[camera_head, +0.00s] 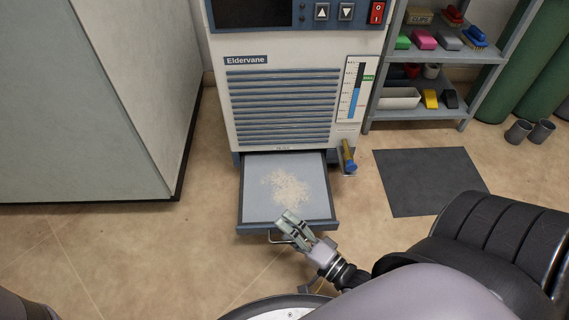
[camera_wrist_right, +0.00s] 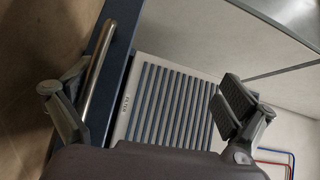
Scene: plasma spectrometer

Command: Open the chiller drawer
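The chiller (camera_head: 290,110) is a white cabinet with blue louvres, marked "Eldervane". Its drawer (camera_head: 250,200) stands pulled out at the bottom, with a pale grainy heap (camera_head: 287,188) on its grey floor. The drawer's metal handle (camera_head: 276,238) is at its front edge, partly hidden by my right gripper (camera_head: 289,222). In the right wrist view, the gripper (camera_wrist_right: 155,90) is open wide. The handle (camera_wrist_right: 103,65) lies close to the inner side of its left-hand finger; I cannot tell whether they touch. My left gripper is out of view.
A grey cabinet (camera_head: 130,80) stands at the left. A shelf rack (camera_head: 420,113) with brushes and boxes stands at the right, with a dark floor mat (camera_head: 425,180) before it. A brass valve (camera_head: 347,155) sticks out right of the drawer. The floor left of the drawer is clear.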

